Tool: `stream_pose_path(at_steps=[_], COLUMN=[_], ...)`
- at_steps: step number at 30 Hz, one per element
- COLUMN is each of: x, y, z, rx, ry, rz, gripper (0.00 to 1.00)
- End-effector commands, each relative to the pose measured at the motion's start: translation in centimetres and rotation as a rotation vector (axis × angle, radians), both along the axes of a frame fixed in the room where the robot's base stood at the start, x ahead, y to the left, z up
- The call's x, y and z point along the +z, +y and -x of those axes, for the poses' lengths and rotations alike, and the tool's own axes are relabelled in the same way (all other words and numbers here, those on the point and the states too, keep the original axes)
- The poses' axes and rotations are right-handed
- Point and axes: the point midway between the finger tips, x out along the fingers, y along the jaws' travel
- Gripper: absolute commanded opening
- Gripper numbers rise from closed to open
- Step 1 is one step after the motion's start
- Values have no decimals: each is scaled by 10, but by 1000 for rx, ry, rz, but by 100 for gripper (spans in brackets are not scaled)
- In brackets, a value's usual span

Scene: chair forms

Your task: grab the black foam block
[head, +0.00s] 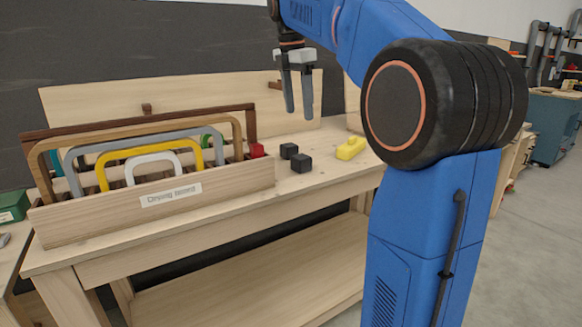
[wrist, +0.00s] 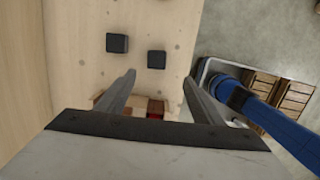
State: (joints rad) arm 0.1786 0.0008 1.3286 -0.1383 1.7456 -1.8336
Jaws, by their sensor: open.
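Two small black blocks sit apart on the wooden bench, a rear one (head: 288,150) and a front one (head: 301,163). I cannot tell by look which of them is foam. In the wrist view the rear block (wrist: 117,43) is at upper left, and the front block (wrist: 156,59) shows just past the gap between my fingertips. My gripper (head: 298,113) is open and empty, pointing down, above the bench and apart from both blocks. Its two fingers also show in the wrist view (wrist: 159,77).
A wooden drying rack (head: 225,195) with several coloured frames stands left of the blocks, with a red piece (head: 257,150) at its right end. A yellow block (head: 351,148) lies to the right. The bench's front edge is close to the front block. A back panel (head: 215,103) stands behind.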

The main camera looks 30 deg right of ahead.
Motion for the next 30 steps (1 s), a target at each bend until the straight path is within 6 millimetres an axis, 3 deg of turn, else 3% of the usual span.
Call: stream_pose_path(at_steps=[8,24,30], x=[1,-90,-110], y=[-10,-23,-26], z=[-12,-13,-14], rx=[79,77,77], ry=[34,33,31], rz=[5,4,5], gripper=[61,61,61])
